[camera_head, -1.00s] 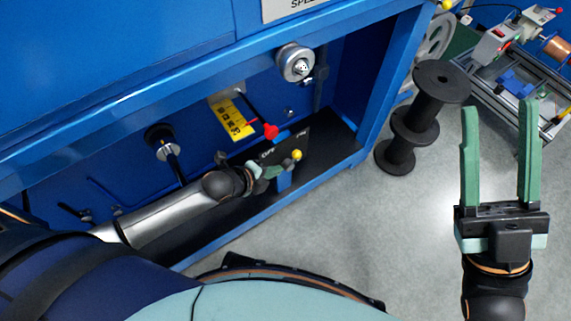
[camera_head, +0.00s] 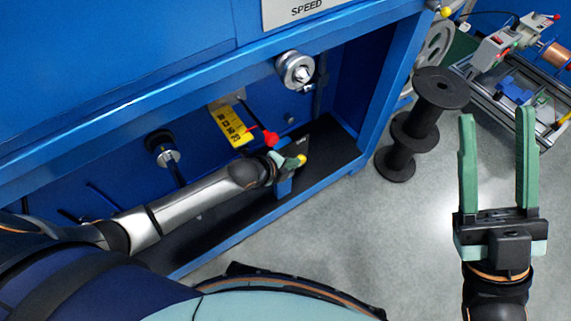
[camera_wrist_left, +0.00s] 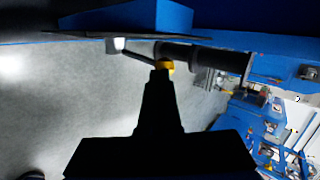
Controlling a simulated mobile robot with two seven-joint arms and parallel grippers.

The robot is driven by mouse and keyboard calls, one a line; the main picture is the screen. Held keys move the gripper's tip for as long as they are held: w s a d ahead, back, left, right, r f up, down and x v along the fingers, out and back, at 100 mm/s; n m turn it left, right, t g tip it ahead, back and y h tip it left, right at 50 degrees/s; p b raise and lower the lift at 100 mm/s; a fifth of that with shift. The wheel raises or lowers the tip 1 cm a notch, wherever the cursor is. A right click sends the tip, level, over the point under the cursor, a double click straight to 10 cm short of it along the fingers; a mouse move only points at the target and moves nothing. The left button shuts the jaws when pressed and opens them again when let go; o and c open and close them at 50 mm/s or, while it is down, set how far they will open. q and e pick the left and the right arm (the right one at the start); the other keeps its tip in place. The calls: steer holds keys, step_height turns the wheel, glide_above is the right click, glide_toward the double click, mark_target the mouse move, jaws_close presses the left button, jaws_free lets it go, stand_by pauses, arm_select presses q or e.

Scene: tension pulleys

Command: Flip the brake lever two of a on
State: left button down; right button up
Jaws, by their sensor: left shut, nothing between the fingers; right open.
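The brake lever's yellow knob (camera_head: 302,159) stands over the black plate at the bottom of the blue machine bay, near its right end. My left gripper (camera_head: 290,163) is shut, with its fingertips right at the knob. In the left wrist view the yellow knob (camera_wrist_left: 166,66) shows just beyond the dark fingers, with the lever's thin rod running up to the left. Whether they touch I cannot tell. Most of the OFF/ON label is hidden behind my left gripper. My right gripper (camera_head: 497,165) is open and empty over the floor at the right.
A red-knobbed lever (camera_head: 270,138) beside a yellow scale (camera_head: 230,125) is just above my left gripper. A pulley (camera_head: 296,70) sticks out higher up. The bay's blue front rail (camera_head: 235,228) runs below my arm. Black spools (camera_head: 412,128) stand on the floor to the right.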

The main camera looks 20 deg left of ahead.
arm_select(q)
steer(key=shift+w+d, duration=0.65)
steer(key=shift+w, duration=0.15)
arm_select(e)
steer(key=shift+d+r, duration=0.1)
steer(key=shift+r, duration=0.25)
